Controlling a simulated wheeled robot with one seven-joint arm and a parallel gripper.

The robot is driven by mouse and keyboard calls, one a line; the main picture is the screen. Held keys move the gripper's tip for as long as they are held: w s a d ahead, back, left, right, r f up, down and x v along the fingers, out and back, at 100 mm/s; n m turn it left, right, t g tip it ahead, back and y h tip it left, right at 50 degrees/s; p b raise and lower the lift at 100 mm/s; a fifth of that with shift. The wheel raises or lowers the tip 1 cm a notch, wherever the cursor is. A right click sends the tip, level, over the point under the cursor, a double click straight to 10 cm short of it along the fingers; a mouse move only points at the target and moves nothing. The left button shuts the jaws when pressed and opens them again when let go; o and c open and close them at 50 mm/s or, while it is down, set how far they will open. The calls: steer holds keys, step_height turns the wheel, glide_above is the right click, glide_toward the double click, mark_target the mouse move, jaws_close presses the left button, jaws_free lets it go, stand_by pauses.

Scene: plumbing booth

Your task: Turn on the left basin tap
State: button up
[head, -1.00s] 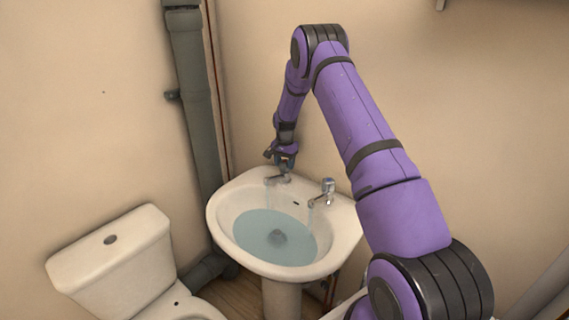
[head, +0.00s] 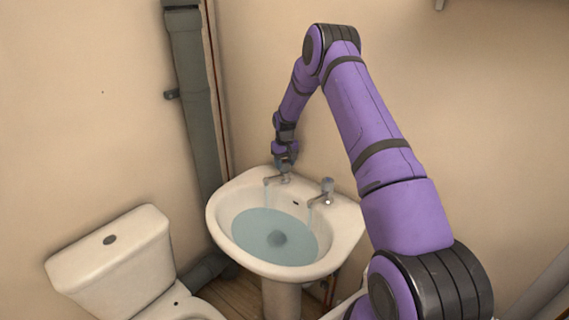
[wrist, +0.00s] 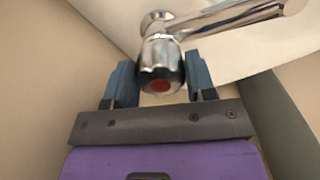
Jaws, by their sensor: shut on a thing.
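The left basin tap (head: 275,180) is chrome and sits at the back left of the white basin (head: 222,197). In the wrist view its round handle (wrist: 161,52) has a red dot on its top, and its spout (wrist: 235,18) runs to the right. My gripper (head: 285,162) is over this tap from above. In the wrist view the blue-grey fingers of my gripper (wrist: 160,78) stand on both sides of the handle, shut on it. A faint pale stream shows under the left spout.
The right tap (head: 326,186) stands at the basin's back right, with a faint stream under its spout. Bluish water (head: 262,238) lies in the basin. A toilet cistern (head: 110,248) is at the left. A grey pipe (head: 190,90) runs up the wall behind.

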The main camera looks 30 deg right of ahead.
mark_target(285, 161)
steer(key=n, duration=0.3)
steer(key=shift+d+n, duration=0.1)
steer(key=shift+n, duration=2.2)
steer(key=o, duration=0.9)
steer(key=shift+r, duration=0.1)
step_height(285, 161, up, 11)
steer(key=shift+f, duration=0.15)
